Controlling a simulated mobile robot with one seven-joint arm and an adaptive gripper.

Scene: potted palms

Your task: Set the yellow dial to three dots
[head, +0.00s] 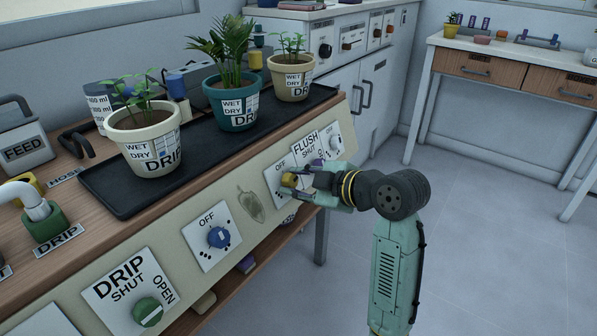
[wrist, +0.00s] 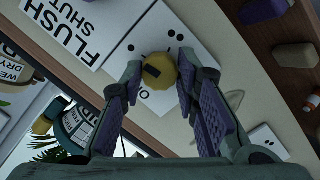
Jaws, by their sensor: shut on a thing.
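The yellow dial (head: 289,180) sits on a white plate (head: 275,186) marked OFF on the sloping front panel. My gripper (head: 293,184) reaches it from the right and hides much of the plate. In the wrist view, the yellow dial (wrist: 160,78) is between the two fingertips of my gripper (wrist: 160,66), which is shut on it. The dial bears a dark mark, toward the left of its face in that view. A single dot and a pair of dots show on the plate beyond the dial. The fingers hide other markings; three dots cannot be made out.
A blue dial (head: 219,237) and a green DRIP dial (head: 147,312) sit farther left on the panel. The FLUSH plate (wrist: 82,32) adjoins the yellow dial's plate. Potted plants stand on a black tray (head: 215,135) above. The floor at right is clear.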

